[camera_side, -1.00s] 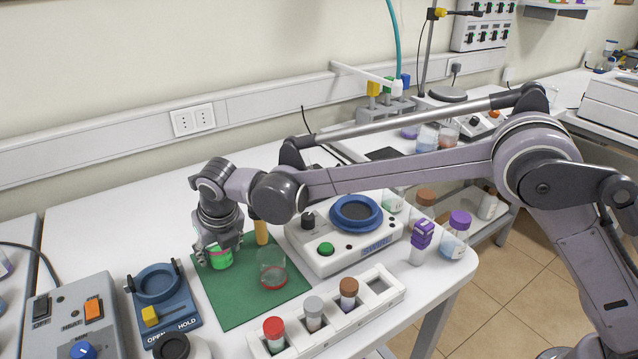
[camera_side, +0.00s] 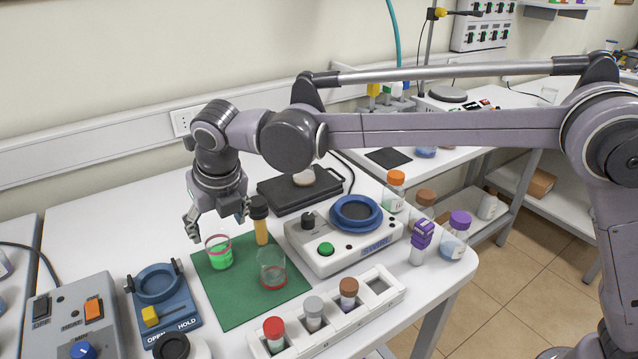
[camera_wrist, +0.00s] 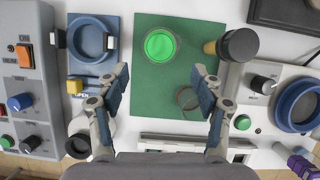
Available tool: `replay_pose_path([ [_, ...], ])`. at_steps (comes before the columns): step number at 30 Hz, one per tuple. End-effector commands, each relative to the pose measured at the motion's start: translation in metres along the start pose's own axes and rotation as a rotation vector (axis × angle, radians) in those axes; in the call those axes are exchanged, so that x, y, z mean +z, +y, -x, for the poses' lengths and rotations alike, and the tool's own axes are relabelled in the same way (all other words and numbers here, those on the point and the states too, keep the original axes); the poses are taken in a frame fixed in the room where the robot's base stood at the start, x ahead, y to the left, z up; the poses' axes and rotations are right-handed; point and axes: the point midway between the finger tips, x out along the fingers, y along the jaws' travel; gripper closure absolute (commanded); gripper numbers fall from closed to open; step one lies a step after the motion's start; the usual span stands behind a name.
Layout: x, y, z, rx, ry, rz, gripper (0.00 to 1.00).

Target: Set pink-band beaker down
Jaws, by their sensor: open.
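The pink-band beaker (camera_side: 219,252) stands upright on the green mat (camera_side: 240,311), with bright green liquid inside and a pink band near its rim. In the wrist view the beaker (camera_wrist: 160,45) lies beyond the fingertips, near the mat's far edge. My gripper (camera_side: 216,224) is open and empty, above the beaker and clear of it. In the wrist view its two fingers (camera_wrist: 162,80) are spread wide.
A black-capped amber vial (camera_side: 261,222) stands upright close behind the beaker. A blue clamp holder (camera_side: 164,312) is to the left, a white device with a blue ring (camera_side: 345,243) to the right. A white rack (camera_side: 330,318) with capped tubes lies in front.

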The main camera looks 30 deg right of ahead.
Motion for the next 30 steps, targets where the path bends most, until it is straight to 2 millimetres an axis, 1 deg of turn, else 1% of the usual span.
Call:
replay_pose_path([
  [1,0.0,0.0,0.007,0.0,0.0,0.001,0.33],
  [3,0.0,0.0,0.013,0.0,0.0,0.0,0.33],
  [6,0.0,0.0,0.019,0.0,0.0,0.0,0.33],
  [11,0.0,0.0,0.021,0.0,0.0,0.0,0.33],
  [19,0.0,0.0,0.019,0.0,0.0,0.0,0.33],
  [23,0.0,0.0,0.01,0.0,0.0,-0.001,0.33],
  [26,0.0,0.0,-0.003,-0.001,0.0,-0.001,0.33],
  [30,0.001,-0.001,-0.027,-0.001,0.0,-0.001,0.33],
])
